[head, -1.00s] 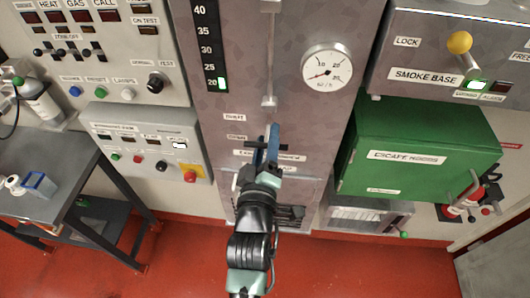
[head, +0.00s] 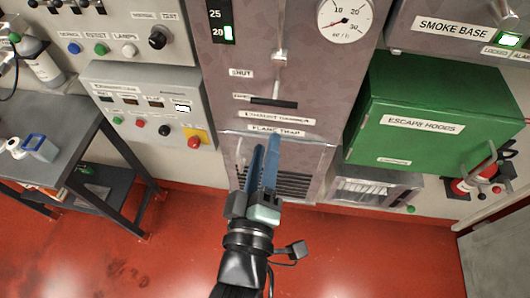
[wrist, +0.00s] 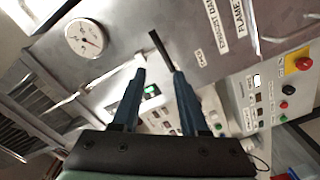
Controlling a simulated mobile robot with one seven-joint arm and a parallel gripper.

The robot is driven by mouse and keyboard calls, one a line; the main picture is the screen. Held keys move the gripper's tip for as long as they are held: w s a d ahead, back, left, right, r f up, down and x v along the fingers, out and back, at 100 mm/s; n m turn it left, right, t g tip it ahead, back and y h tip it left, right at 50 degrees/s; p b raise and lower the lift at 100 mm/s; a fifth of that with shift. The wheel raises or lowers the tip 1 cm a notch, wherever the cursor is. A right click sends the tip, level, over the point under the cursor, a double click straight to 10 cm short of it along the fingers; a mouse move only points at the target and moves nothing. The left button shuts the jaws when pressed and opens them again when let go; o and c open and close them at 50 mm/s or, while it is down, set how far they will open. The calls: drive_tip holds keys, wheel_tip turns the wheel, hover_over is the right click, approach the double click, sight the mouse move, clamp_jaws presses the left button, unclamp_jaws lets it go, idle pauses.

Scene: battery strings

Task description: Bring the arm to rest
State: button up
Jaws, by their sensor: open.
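My gripper (head: 264,160) has two long blue fingers, and they stand apart with nothing between them. In the head view it is in front of the lower part of the tall grey cabinet (head: 320,85), over the edge of the flame trap louvres (head: 292,185). I cannot tell whether the fingers touch the cabinet. In the wrist view the open fingers (wrist: 158,80) point toward the cabinet front, which looks tilted there, with the gauge (wrist: 86,38) at the upper left.
A green escape hoods box (head: 425,115) juts out at the right. The red floor (head: 130,255) is open in front.

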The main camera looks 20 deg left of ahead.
idle(0.5)
drive_tip(key=w+d+r+m+t+h+b, duration=0.1)
drive_tip(key=w+d+r+m+t, duration=0.25)
drive_tip(key=r, duration=0.75)
drive_tip(key=w+d+r+m+t+h+b, duration=0.2)
drive_tip(key=w+d+r+m, duration=0.15)
drive_tip(key=r, duration=0.65)
drive_tip(key=s+d+r+m+t+h+b, duration=0.1)
drive_tip(key=s+d+r+m+t, duration=0.1)
drive_tip(key=r, duration=0.7)
drive_tip(key=s+d+r+m+t+h, duration=0.1)
drive_tip(key=s+d+r+m+t, duration=0.1)
drive_tip(key=s+r+m, duration=0.3)
wheel_tip(320, 180, up, 5)
drive_tip(key=shift+d+f+b, duration=0.2)
drive_tip(key=shift+d+b, duration=0.15)
drive_tip(key=shift+d, duration=0.45)
